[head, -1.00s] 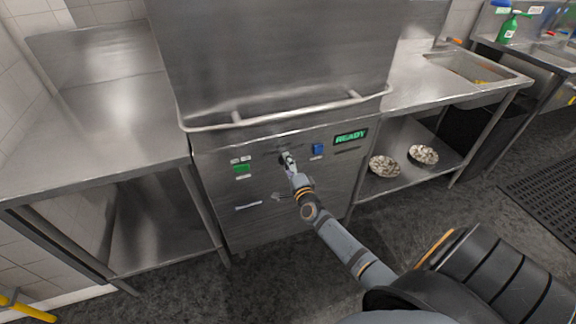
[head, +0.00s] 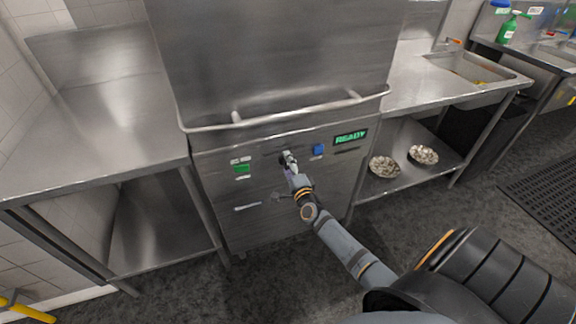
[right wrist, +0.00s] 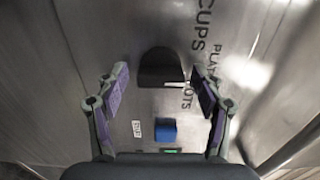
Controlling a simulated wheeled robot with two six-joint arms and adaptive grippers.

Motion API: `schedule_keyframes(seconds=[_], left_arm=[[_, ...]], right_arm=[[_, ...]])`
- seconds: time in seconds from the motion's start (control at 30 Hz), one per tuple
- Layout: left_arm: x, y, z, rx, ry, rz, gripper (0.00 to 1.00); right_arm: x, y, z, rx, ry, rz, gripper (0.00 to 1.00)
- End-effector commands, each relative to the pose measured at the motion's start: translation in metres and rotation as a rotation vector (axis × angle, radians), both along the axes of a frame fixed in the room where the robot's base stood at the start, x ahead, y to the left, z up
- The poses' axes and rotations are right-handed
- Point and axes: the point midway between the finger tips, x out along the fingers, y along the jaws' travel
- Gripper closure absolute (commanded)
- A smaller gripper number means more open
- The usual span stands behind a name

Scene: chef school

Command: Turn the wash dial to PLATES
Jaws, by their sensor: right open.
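The wash dial is a black rounded knob (right wrist: 162,68) with a short white mark, on the steel machine front (head: 225,200). In the right wrist view the labels CUPS (right wrist: 205,28), PLATES (right wrist: 214,62) and POTS (right wrist: 187,96) run beside it. The mark lies on the dial's lower right, near POTS; its exact setting is hard to tell. My right gripper (right wrist: 162,90) is open, its two purple-padded fingers spread on either side of the dial with gaps. In the head view my right gripper (head: 288,160) covers the dial area. My left gripper does not show.
A blue button (head: 318,150) and a green READY display (head: 350,137) sit right of the dial; a green button (head: 241,169) sits left. A bar handle (head: 290,115) crosses above. Bowls (head: 384,167) stand on the right lower shelf (head: 410,180).

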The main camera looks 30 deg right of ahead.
Motion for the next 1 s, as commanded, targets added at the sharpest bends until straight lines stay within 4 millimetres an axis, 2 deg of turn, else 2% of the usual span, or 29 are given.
schedule_keyframes(seconds=[0.23, 0.37, 0.6, 0.7, 0.83, 1.0], left_arm=[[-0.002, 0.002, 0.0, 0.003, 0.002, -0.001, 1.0], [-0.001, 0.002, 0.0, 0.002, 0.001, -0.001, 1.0], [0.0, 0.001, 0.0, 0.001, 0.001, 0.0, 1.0], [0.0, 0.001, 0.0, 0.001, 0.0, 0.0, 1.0], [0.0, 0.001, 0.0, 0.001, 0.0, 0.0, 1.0], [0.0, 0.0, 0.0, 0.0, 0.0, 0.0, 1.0]], right_arm=[[-0.005, 0.001, 0.0, 0.001, 0.0, 0.0, 0.32], [-0.029, 0.007, -0.001, 0.0, 0.002, 0.002, 0.32], [-0.086, 0.021, -0.001, 0.0, 0.004, 0.002, 0.32], [-0.102, 0.024, -0.001, -0.001, 0.002, 0.001, 0.32], [-0.114, 0.027, 0.0, 0.0, 0.001, 0.0, 0.32], [-0.117, 0.028, 0.0, 0.0, -0.001, 0.0, 0.32]])
